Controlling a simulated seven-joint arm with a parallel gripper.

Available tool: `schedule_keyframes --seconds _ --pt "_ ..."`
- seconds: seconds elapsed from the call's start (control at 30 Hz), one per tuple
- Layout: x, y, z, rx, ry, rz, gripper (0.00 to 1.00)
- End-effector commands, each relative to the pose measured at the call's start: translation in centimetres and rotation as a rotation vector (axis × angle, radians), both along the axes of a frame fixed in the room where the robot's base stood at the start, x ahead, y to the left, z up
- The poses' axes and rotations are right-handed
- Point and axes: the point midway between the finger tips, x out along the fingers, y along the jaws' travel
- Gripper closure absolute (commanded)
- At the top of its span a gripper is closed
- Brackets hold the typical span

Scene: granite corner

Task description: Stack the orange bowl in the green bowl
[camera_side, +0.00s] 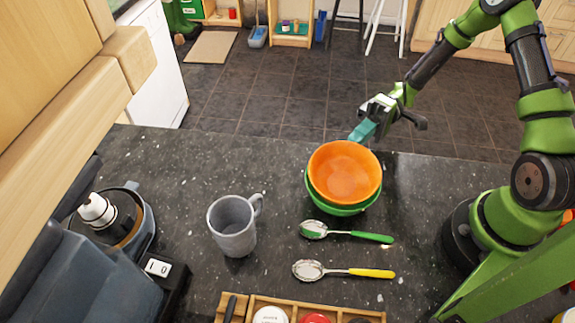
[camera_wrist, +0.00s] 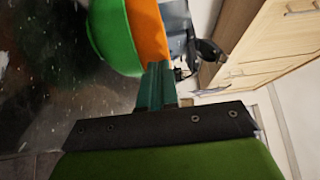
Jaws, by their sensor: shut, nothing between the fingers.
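The orange bowl (camera_side: 345,172) sits inside the green bowl (camera_side: 337,208) on the dark counter in the side view, slightly tilted with its rim above the green one. In the wrist view the orange bowl (camera_wrist: 150,32) shows beside the green bowl (camera_wrist: 112,38) at the top. My gripper (camera_side: 362,131) is at the far edge of the bowls, with its teal fingers shut and empty. The fingers also show in the wrist view (camera_wrist: 157,80), close to the bowls' rims. I cannot tell whether they touch a rim.
A grey mug (camera_side: 232,228) stands left of the bowls. A green-handled spoon (camera_side: 345,233) and a yellow-handled spoon (camera_side: 342,271) lie in front of them. A wooden tray with jars (camera_side: 262,302) is at the front edge. A coffee machine (camera_side: 112,225) stands at left.

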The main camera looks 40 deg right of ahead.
Motion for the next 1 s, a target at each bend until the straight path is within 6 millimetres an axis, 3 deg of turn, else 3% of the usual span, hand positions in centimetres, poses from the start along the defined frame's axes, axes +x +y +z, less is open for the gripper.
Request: schedule_keyframes --seconds 0.17,0.33,0.5,0.7,1.0 --pt "1.0 -0.7 0.0 0.001 -0.002 -0.003 1.0" --pt "3.5 -2.4 0.0 0.0 -0.005 -0.004 1.0" --pt "4.2 -6.6 0.0 0.001 -0.002 -0.006 1.0" --pt "4.8 -10.3 0.0 0.0 -0.002 -0.005 1.0" --pt "5.1 -12.1 0.0 0.0 0.0 0.0 1.0"
